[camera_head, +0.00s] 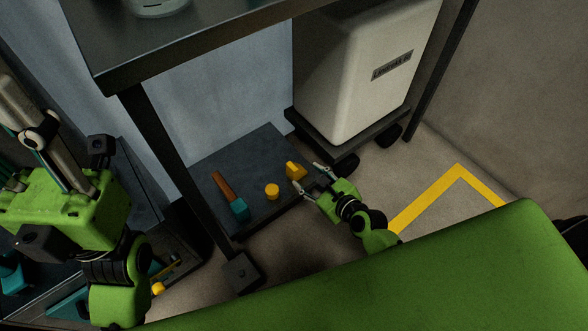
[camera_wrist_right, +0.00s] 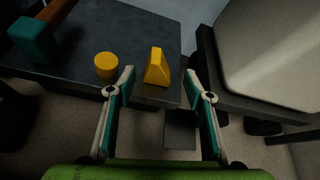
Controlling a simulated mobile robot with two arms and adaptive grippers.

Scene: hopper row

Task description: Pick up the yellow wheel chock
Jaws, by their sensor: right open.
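The yellow wheel chock (camera_head: 295,171) is a small wedge on the dark low platform (camera_head: 258,146), close to its right edge. In the right wrist view the chock (camera_wrist_right: 157,68) stands ahead of my right gripper (camera_wrist_right: 161,78), between the lines of its two fingers and nearer the left one. My right gripper (camera_head: 312,180) is open and empty in the head view, with its fingertips just right of the chock. I cannot tell whether a finger touches it. My left arm shows at the left, but its fingers cannot be made out.
A yellow cylinder (camera_head: 272,191) and a teal-headed mallet (camera_head: 238,208) lie left of the chock on the platform. A white hopper (camera_head: 365,70) on a wheeled base stands to the right. A dark table leg (camera_head: 185,170) rises at the left. Floor with yellow tape (camera_head: 425,205) is clear at right.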

